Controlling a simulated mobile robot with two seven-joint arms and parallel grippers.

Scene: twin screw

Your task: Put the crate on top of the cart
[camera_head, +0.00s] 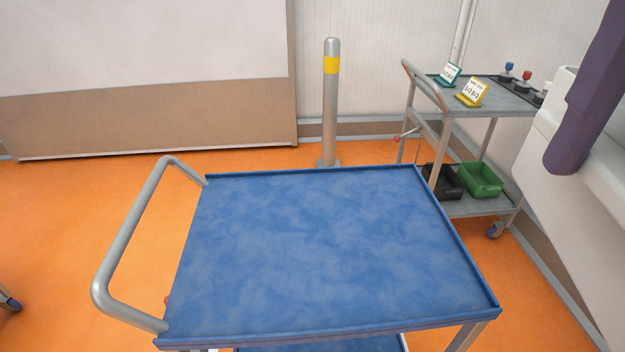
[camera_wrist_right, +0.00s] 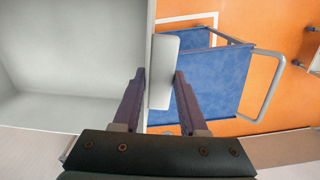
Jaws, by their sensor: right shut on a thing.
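The cart (camera_head: 330,250) stands in the middle of the head view, with a bare blue top and a grey tube handle on its left. The white crate (camera_head: 570,225) is cut off by the right edge of the head view, to the right of the cart. A purple finger of my right gripper (camera_head: 585,110) overlaps the crate there. In the right wrist view my right gripper (camera_wrist_right: 160,85) is shut on the crate's rim, and the crate's empty-looking interior (camera_wrist_right: 70,60) fills the left. The cart (camera_wrist_right: 215,80) shows beyond the rim. My left gripper is not in view.
A grey cart (camera_head: 455,205) behind on the right holds small signs, knobs, and a black (camera_head: 444,182) and a green bin (camera_head: 480,180). A bollard (camera_head: 331,110) with a yellow band stands behind the blue cart.

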